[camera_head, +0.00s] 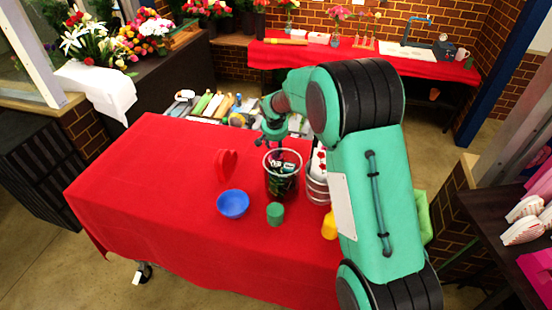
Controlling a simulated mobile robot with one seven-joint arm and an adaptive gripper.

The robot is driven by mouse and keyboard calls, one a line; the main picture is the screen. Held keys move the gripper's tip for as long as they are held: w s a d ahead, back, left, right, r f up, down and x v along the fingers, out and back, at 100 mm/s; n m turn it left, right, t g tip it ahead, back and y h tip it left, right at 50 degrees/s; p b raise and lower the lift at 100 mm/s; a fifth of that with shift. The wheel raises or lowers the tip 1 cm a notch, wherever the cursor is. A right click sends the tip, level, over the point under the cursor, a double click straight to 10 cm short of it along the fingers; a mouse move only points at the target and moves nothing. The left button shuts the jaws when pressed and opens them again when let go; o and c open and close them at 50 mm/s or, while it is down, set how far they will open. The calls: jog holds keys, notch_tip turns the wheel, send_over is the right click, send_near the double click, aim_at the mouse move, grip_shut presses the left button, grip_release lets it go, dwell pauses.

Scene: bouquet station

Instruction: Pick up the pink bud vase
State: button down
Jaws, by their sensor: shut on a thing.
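My gripper (270,146) is small and dark in the head view, at the end of my green arm, above the far side of the red-covered table (160,190). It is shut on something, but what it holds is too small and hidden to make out. It is just behind and above the rim of a tall dark container (281,184) with things in it. I cannot pick out a pink bud vase with certainty. A pink flower (338,13) stands in a small vessel on the back counter, whose colour I cannot tell.
On the table are a red heart (227,164), a blue bowl (233,204), a green cylinder (275,214), a wire-like holder (317,189) and a yellow item (329,225). Several tools and rolls (212,105) lie beyond the table. The table's left part is clear.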

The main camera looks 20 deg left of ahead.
jog(key=shift+r, duration=0.25)
notch_tip(320, 180, up, 10)
jog(key=shift+f+p, duration=0.15)
jog(key=shift+p, duration=0.2)
dwell(0.8)
